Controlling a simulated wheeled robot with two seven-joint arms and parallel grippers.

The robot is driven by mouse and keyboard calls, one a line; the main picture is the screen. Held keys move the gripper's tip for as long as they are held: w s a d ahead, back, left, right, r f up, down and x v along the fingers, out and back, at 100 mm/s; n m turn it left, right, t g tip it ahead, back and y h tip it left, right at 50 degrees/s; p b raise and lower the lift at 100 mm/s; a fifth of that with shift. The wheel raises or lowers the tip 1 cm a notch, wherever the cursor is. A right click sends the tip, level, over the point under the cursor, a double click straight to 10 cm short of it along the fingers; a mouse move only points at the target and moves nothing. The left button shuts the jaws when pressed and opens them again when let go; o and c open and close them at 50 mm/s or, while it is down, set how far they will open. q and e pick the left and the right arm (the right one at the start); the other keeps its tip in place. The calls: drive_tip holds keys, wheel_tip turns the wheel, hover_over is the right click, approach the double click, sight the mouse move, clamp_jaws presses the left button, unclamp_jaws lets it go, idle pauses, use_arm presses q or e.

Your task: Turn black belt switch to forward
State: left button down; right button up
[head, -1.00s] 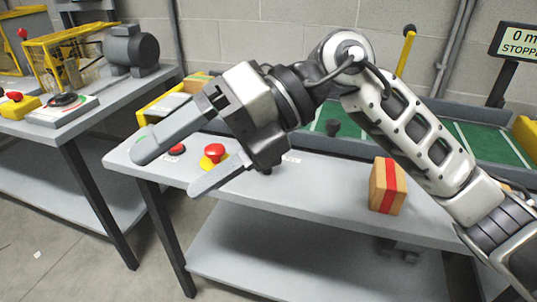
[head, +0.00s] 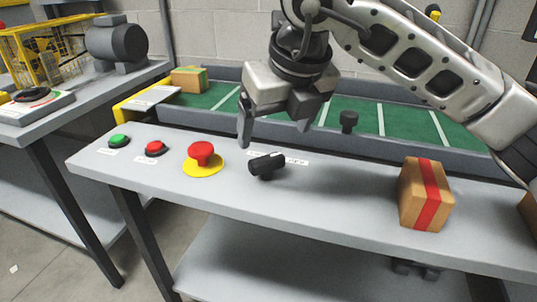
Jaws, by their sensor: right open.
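The black belt switch (head: 267,165) is a dark lever knob on the grey bench top, right of the red mushroom button. A white label strip lies just behind it, too small to read and partly covered. My right gripper (head: 272,137) hangs above and slightly behind the switch, pointing down. My left gripper is not in view.
A red mushroom button (head: 203,156) on a yellow base, a small red button (head: 155,148) and a green button (head: 119,141) stand left. A cardboard box with red tape (head: 426,195) stands right.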

sight(267, 158)
drive_tip(key=x, duration=0.7)
drive_tip(key=shift+b, duration=0.3)
drive_tip(key=c, duration=1)
